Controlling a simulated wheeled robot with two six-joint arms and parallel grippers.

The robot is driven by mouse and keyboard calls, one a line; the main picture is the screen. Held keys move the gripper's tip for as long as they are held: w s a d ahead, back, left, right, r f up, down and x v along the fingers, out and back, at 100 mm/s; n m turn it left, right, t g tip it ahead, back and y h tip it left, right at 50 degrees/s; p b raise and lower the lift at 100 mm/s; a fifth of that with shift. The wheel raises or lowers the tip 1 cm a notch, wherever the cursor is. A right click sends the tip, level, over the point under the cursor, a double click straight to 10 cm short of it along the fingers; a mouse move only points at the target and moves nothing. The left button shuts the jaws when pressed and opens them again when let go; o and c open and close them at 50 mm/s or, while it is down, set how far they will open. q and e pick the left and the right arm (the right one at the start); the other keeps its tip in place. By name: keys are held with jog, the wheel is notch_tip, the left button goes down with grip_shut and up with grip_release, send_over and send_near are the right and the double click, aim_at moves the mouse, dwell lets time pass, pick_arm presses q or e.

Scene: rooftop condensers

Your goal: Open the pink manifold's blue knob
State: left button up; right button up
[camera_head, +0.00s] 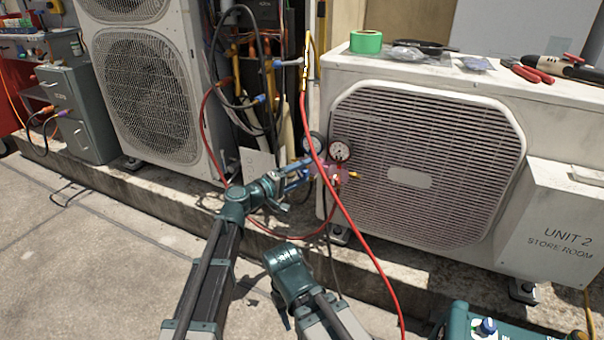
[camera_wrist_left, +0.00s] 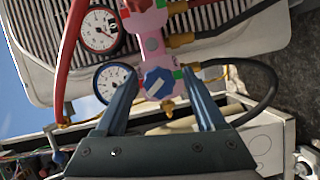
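The pink manifold (camera_head: 328,172) hangs in front of the left side of the Unit 2 condenser. In the left wrist view, the pink manifold (camera_wrist_left: 150,45) has its blue knob (camera_wrist_left: 158,82) facing the camera, with a white bar across it. My left gripper (camera_head: 307,172) reaches the manifold from the left. In the left wrist view its fingers (camera_wrist_left: 160,73) are open, one on each side of the blue knob, with small gaps. In the head view the blue knob is hidden by my gripper. My right arm shows at the bottom, but its gripper is out of view.
A red-rimmed gauge (camera_head: 339,151) and a blue-rimmed gauge (camera_wrist_left: 114,80) sit on the manifold. A red hose (camera_head: 345,208) runs down past it. The condenser (camera_head: 345,75) stands close behind, with green tape (camera_head: 366,41) on top. A teal machine (camera_head: 457,322) is at lower right.

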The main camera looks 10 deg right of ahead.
pick_arm(q)
jog(key=v, duration=1.3)
jog(key=shift+s+a+p, duration=0.2)
jog(key=shift+a+p, duration=0.2)
